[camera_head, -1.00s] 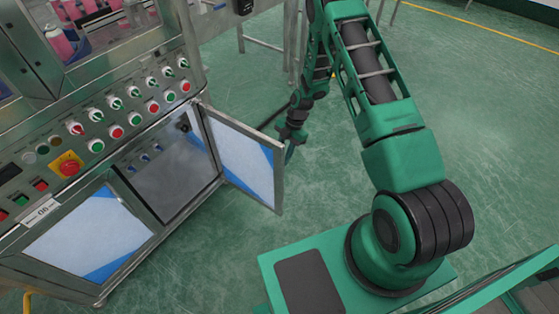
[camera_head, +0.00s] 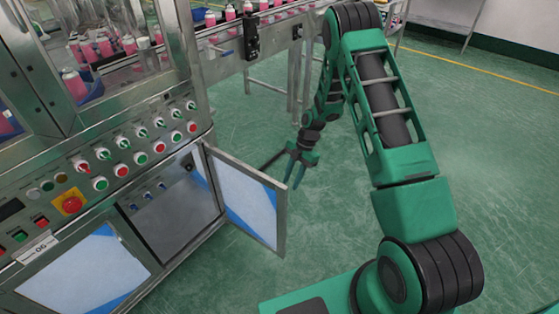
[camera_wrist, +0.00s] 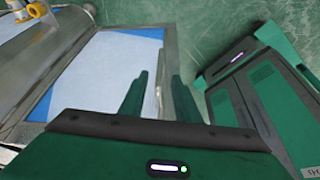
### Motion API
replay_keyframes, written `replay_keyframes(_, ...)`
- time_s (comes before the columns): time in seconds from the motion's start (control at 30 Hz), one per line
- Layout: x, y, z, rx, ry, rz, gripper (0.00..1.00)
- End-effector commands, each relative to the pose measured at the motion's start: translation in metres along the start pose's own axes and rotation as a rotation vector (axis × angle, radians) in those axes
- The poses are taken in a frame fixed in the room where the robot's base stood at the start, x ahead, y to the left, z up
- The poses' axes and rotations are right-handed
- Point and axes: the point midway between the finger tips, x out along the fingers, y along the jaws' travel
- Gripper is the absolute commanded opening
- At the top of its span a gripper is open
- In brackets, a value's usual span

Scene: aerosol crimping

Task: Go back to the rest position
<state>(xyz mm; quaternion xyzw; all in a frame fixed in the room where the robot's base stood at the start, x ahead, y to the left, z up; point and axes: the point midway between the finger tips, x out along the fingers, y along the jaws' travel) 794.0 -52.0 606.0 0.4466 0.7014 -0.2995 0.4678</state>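My gripper (camera_head: 294,178) hangs at the end of my bent green arm, just right of the open cabinet door (camera_head: 249,200) in the head view. I cannot tell the exact gap between gripper and door; no contact is visible.
The machine's panel of buttons and switches (camera_head: 122,152) stands at left, above the open cabinet (camera_head: 172,215). A conveyor (camera_head: 228,62) carries pink bottles (camera_head: 230,12) at the back. The green floor (camera_head: 480,140) right of my arm is clear.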

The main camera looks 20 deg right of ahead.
Motion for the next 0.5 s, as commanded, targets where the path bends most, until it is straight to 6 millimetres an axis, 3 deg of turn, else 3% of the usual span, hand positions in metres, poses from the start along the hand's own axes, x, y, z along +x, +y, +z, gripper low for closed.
replay_keyframes(0.17, -0.002, 0.0, 0.0, 0.005, -0.002, 0.0, 0.3)
replay_keyframes(0.27, -0.015, -0.003, -0.001, 0.045, -0.015, 0.002, 0.3)
replay_keyframes(0.37, -0.043, -0.01, -0.002, 0.137, -0.043, 0.005, 0.3)
replay_keyframes(0.5, -0.094, -0.028, -0.008, 0.328, -0.095, 0.018, 0.3)
